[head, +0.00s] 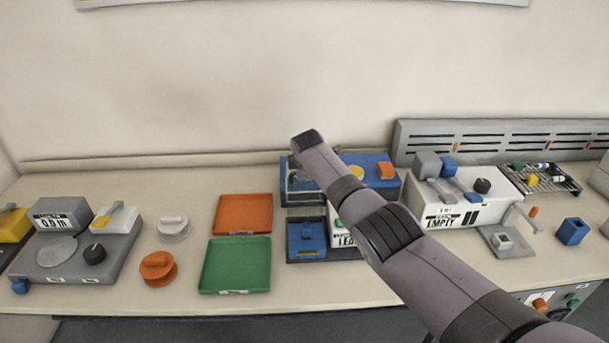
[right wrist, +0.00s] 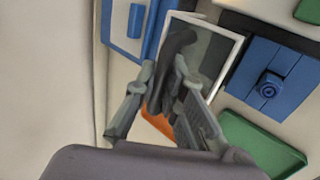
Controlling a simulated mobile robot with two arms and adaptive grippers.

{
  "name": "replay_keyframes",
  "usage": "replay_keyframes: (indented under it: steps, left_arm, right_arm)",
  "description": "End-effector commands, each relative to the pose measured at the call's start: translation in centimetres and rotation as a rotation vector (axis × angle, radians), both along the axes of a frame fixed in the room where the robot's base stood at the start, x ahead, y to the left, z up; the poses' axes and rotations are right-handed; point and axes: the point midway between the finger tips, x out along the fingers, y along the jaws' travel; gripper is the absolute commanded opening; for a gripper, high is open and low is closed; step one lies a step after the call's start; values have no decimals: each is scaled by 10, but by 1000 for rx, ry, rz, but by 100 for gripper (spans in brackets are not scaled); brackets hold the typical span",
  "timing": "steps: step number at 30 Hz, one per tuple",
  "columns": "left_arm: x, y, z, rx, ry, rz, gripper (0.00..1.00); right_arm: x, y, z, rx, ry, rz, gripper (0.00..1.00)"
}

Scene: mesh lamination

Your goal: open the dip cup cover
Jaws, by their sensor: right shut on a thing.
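My right arm reaches across the bench from the right and bends down over the blue station (head: 372,165). In the head view my right gripper (head: 300,180) is small and partly hidden at the station's left side. In the right wrist view the right gripper (right wrist: 172,75) is shut on a dark grey piece beside a white-framed grey panel (right wrist: 222,58); the fingers hide much of it. I cannot tell whether this piece belongs to the dip cup cover. A blue lid with a round knob (right wrist: 267,87) lies beside the panel, also in the head view (head: 306,238). My left gripper is not in view.
An orange tray (head: 243,214) and a green tray (head: 236,264) lie left of the station. A white unit marked EMPTY (head: 452,212) stands at right, with a blue cup (head: 572,231) beyond. A grey scale (head: 78,250) stands far left. The front bench strip is mostly clear.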

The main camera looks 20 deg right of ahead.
Motion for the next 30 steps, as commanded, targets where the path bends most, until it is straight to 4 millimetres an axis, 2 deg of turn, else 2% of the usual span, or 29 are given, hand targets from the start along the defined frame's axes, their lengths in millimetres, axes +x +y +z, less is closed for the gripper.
replay_keyframes:
  steps: [12, 13, 21, 30]
  left_arm:
    - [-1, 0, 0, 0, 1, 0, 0]
    - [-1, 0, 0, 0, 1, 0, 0]
    - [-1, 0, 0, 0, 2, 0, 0]
    - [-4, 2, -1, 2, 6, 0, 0]
  right_arm:
    - [0, 0, 0, -4, 2, 3, 0]
    - [0, 0, 0, -3, 2, 3, 12]
    - [0, 0, 0, -2, 2, 1, 30]
    - [0, 0, 0, 1, 3, 0, 32]
